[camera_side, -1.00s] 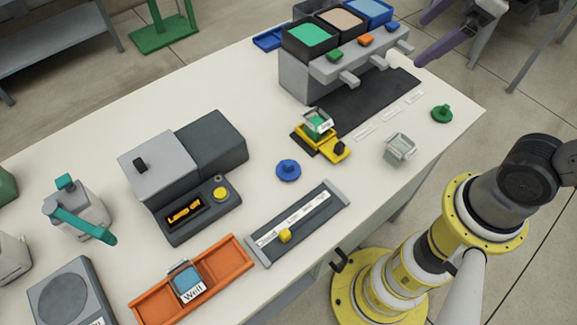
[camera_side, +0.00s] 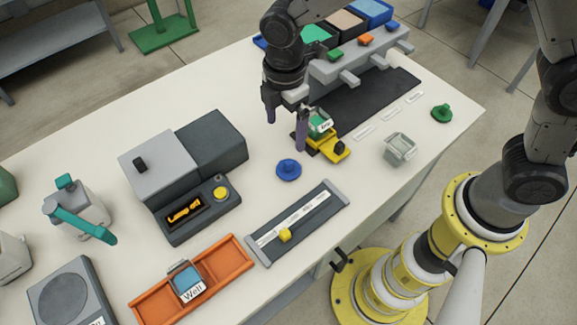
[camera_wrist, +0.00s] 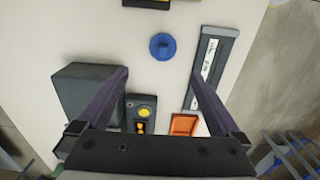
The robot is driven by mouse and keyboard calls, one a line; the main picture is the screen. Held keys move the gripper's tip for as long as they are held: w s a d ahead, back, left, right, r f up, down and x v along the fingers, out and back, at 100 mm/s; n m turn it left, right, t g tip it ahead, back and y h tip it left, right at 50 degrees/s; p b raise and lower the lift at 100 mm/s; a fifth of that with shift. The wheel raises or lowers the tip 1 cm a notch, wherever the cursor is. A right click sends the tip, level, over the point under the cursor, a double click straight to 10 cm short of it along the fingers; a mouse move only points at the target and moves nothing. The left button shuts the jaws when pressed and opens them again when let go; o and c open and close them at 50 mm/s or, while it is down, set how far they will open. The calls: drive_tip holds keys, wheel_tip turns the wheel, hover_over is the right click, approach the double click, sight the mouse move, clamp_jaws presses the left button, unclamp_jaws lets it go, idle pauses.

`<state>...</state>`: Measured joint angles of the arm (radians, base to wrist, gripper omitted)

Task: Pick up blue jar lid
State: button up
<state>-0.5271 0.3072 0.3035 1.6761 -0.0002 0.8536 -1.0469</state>
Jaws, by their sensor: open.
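The blue jar lid (camera_side: 288,170) is a round disc with a raised knob. It lies on the white table between the grey machine and the yellow holder. It also shows in the wrist view (camera_wrist: 162,46), near the top centre, beyond my fingertips. My gripper (camera_side: 286,130) is open and empty. In the side view it is above the table, behind the lid and close to the yellow holder. In the wrist view its two purple fingers (camera_wrist: 160,74) are wide apart. Nothing hides the lid.
A yellow holder with a green-filled jar (camera_side: 320,126) stands beside my right finger. A slide rail (camera_side: 298,222) lies in front of the lid. The grey machine (camera_side: 184,170) stands left. A clear jar (camera_side: 399,149) and a green lid (camera_side: 441,113) are to the right. A dispenser (camera_side: 345,65) is behind.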

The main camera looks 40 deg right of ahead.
sight(288, 162)
wheel_tip(288, 162, down, 7)
drive_tip(key=shift+d+f, duration=0.1)
drive_tip(key=shift+f, duration=0.05)
drive_tip(key=shift+s+f, duration=0.15)
drive_tip(key=shift+f, duration=1.15)
drive_tip(key=shift+s+f, duration=0.15)
drive_tip(key=shift+f, duration=1.15)
drive_tip(key=c, duration=1.2)
drive_tip(key=shift+c, duration=0.2)
drive_tip(key=shift+r, duration=0.1)
